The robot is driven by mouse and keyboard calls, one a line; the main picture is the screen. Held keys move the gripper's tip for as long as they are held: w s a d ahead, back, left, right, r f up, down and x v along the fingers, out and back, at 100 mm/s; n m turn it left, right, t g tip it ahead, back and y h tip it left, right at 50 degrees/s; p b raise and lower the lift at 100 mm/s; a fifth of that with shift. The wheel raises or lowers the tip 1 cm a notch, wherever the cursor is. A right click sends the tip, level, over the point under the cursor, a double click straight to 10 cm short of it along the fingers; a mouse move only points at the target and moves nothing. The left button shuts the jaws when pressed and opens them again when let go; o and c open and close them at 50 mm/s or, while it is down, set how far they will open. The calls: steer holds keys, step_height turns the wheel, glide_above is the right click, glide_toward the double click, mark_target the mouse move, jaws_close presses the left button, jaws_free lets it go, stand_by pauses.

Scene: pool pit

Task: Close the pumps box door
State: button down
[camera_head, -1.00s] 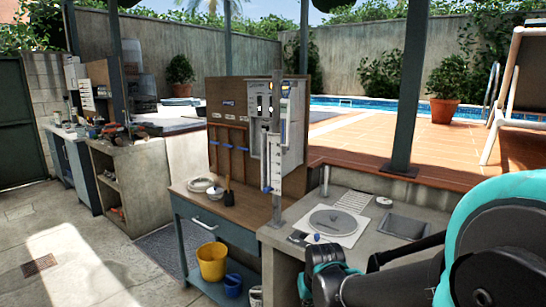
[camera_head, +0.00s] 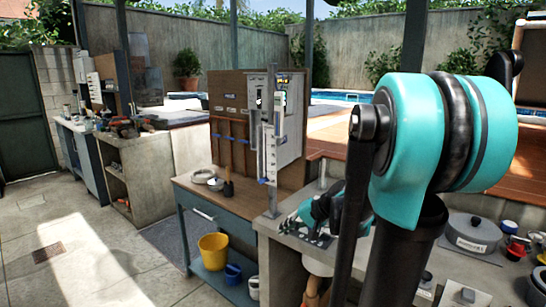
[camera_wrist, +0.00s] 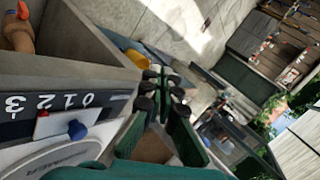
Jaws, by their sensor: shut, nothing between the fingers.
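The pumps box (camera_head: 290,135) is a pale grey box on the brown wooden board, above the worktop. Yellow and dark markings show near its top. A grey panel (camera_head: 256,112) at its left looks like the door, but how far it stands open is hard to tell. A white graduated column on a post partly hides the box front. My gripper (camera_head: 288,222) is low over the counter, right of the post and below the box, apart from it. In the wrist view my gripper (camera_wrist: 165,86) has its dark green fingers together, empty. The box is not recognisable there.
The grey counter holds a round lidded pot (camera_head: 472,232) and small items. A yellow bucket (camera_head: 213,255) stands under the worktop (camera_head: 240,196). In the wrist view, a numbered panel with a blue knob (camera_wrist: 77,130) is close to my gripper.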

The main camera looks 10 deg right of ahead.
steer(key=w+d+r+m+t+y, duration=0.25)
steer(key=w+d+r, duration=0.25)
steer(key=w+r, duration=0.35)
steer(key=w+d+r+m+t+y, duration=0.1)
steer(key=w+d+r+t+y, duration=0.3)
steer(key=w+r, duration=0.45)
steer(key=shift+g, duration=0.55)
steer(key=x, duration=1.2)
steer(key=shift+w+a+r, duration=0.1)
steer(key=shift+w+a, duration=0.05)
steer(key=shift+a, duration=0.2)
steer(key=x, duration=0.3)
steer(key=shift+a, duration=0.2)
steer(key=shift+d, duration=0.15)
